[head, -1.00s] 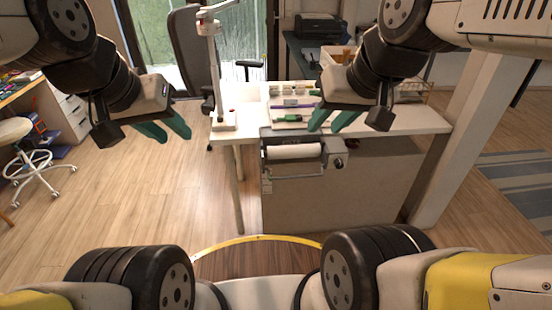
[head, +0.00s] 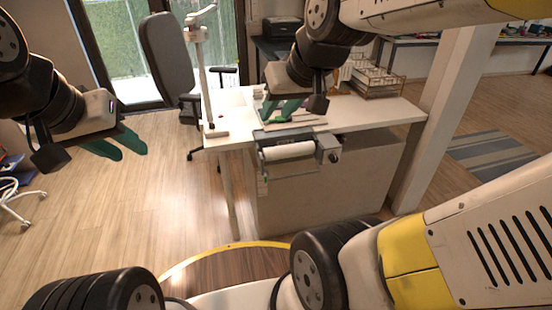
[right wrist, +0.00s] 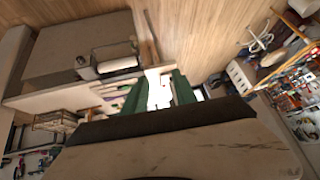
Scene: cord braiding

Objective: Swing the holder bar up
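A grey unit (head: 326,147) with a white roll (head: 288,151) is fixed to the front edge of the white table (head: 228,141). The roll also shows in the right wrist view (right wrist: 118,64). I cannot tell for sure which part of the unit is the holder bar. My right gripper (head: 281,108) is above the tabletop, behind the roll in the picture, with its green fingers apart and nothing between them; its fingers show in the right wrist view (right wrist: 158,92). My left gripper (head: 118,146) is over the floor left of the table, fingers apart and empty.
A white lamp stand (head: 207,80) rises at the table's left end. A wire tray (head: 376,80) stands at the back right. A dark office chair (head: 168,50) is behind the table, and a white pillar (head: 442,115) is at its right.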

